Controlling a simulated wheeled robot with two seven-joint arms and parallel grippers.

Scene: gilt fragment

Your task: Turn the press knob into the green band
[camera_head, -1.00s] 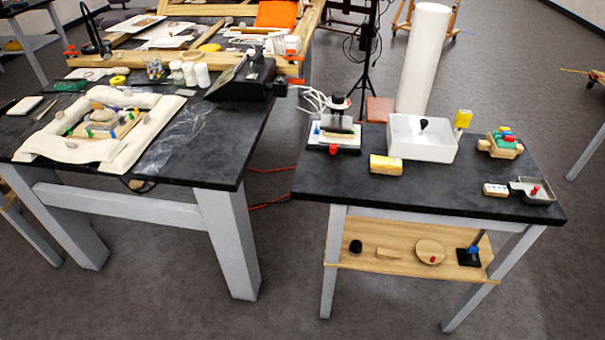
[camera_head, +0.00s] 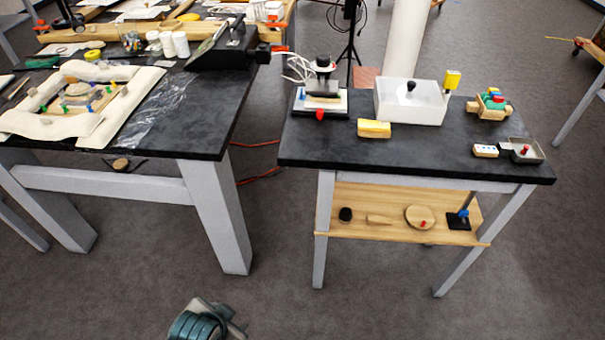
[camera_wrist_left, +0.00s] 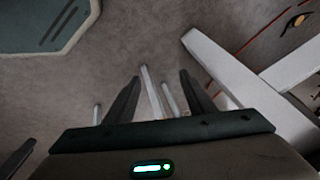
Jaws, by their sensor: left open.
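A small press-like device (camera_head: 321,88) stands at the left of the right-hand black table. It has a pale base, a dark block and a grey and black top. A red knob (camera_head: 320,115) is at its front edge; I cannot make out a green band at this size. My left gripper (camera_wrist_left: 160,78) is open and empty in the left wrist view, over the grey floor and well away from the press. In the head view, part of my left arm shows at the bottom, low in front of the tables. My right gripper is not in view.
The right table (camera_head: 330,150) also bears a yellow block (camera_head: 374,128), a white box (camera_head: 410,103) with a black knob, and a metal tray (camera_head: 527,151). A wooden shelf (camera_head: 390,228) hangs below. The left table (camera_head: 190,140) is cluttered. Floor in front is clear.

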